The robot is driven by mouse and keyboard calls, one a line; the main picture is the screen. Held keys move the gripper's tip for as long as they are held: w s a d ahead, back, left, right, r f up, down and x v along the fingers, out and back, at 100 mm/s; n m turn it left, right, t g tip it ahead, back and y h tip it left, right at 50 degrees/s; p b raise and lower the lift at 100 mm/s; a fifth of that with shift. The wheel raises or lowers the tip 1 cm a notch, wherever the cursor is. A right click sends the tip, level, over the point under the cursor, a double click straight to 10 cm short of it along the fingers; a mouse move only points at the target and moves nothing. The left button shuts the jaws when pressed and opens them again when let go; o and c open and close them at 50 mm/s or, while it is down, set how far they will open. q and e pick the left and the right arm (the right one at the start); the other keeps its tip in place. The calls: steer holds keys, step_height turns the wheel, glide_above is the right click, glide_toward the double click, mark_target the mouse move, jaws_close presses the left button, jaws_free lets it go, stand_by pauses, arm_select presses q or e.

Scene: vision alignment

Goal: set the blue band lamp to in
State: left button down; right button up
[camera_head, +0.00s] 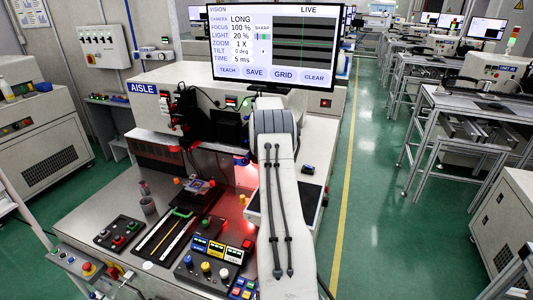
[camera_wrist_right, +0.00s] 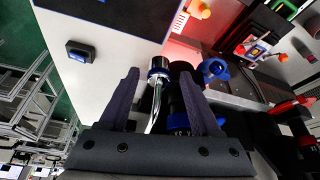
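A lamp head with a blue band (camera_wrist_right: 158,72) on a curved chrome neck (camera_wrist_right: 154,112) shows in the right wrist view. My right gripper (camera_wrist_right: 159,76) is open, with one dark finger on each side of the lamp head. Gaps show between the head and the fingers; I cannot tell how deep it lies between them. A black cylinder with blue marks stands close beside the right finger, partly hidden by it. In the head view my right arm hides its gripper and the lamp. My left gripper is not in view.
A monitor (camera_head: 271,45) shows LIGHT 20 %, ZOOM 1 X and dark stripes. A blue ring-shaped knob (camera_wrist_right: 215,69) is near the right finger. A small black-blue box (camera_wrist_right: 80,51) lies on the white surface.

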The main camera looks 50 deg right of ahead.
steer(key=b+v, duration=0.3)
steer(key=v, duration=0.7)
steer(key=shift+r+b, duration=0.2)
steer(key=shift+b, duration=0.1)
